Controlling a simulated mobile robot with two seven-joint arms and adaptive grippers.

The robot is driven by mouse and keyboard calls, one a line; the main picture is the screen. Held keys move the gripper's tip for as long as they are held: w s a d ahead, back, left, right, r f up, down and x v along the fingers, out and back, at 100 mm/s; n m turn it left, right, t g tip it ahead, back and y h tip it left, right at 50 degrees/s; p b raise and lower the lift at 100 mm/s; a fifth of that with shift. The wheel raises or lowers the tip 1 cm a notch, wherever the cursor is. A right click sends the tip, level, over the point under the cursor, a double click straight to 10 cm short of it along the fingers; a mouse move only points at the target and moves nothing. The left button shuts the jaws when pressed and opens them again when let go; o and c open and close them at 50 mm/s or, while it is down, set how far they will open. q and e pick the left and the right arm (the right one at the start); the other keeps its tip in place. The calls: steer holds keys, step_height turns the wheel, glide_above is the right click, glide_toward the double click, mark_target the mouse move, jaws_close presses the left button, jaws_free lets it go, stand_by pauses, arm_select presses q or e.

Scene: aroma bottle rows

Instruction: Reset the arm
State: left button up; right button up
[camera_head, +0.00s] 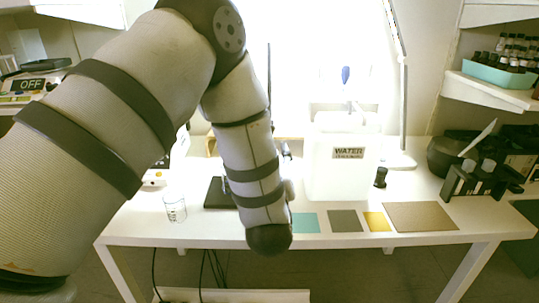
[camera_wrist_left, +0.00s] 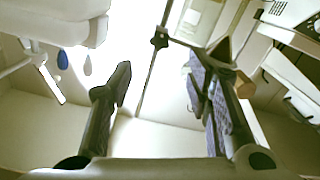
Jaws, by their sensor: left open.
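My left arm comes in from the left and crosses in front of the white table (camera_head: 140,222). Its elbow is high, and the forearm hangs down over the table's middle. My left gripper is mostly hidden behind the forearm in the head view. In the left wrist view the left gripper (camera_wrist_left: 165,92) is open, its two dark fingers wide apart with nothing held between them. That view looks up past a thin dark rod (camera_wrist_left: 150,80) and a bright background. My right gripper is in neither view.
A white water container (camera_head: 342,170) stands just right of the forearm. A glass beaker (camera_head: 175,208) is at the left front. Coloured mats, including a yellow one (camera_head: 377,222) and a brown one (camera_head: 420,216), lie along the front edge. Black holders (camera_head: 475,180) stand at right.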

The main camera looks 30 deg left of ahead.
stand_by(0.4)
arm_select(q)
steer(key=s+d+f+m+g+h, duration=0.25)
steer(key=s+f, duration=0.35)
steer(key=f, duration=0.5)
steer(key=s+d+f+m+g+h, duration=0.25)
steer(key=s+f+g+h, duration=0.2)
steer(key=f, duration=0.55)
steer(key=s+d+f+m+g, duration=0.1)
steer(key=s+f+g, duration=0.2)
steer(key=s, duration=0.7)
steer(key=s+f+m+g+h, duration=0.1)
steer(key=s+f+m+g, duration=0.1)
steer(key=s, duration=0.7)
steer(key=s+d+f+m+g+h, duration=0.1)
steer(key=s+f+g, duration=0.3)
steer(key=s, duration=0.6)
steer(key=shift+s+d+f+g, duration=0.3)
steer(key=shift+f+g, duration=0.1)
steer(key=shift+f, duration=0.1)
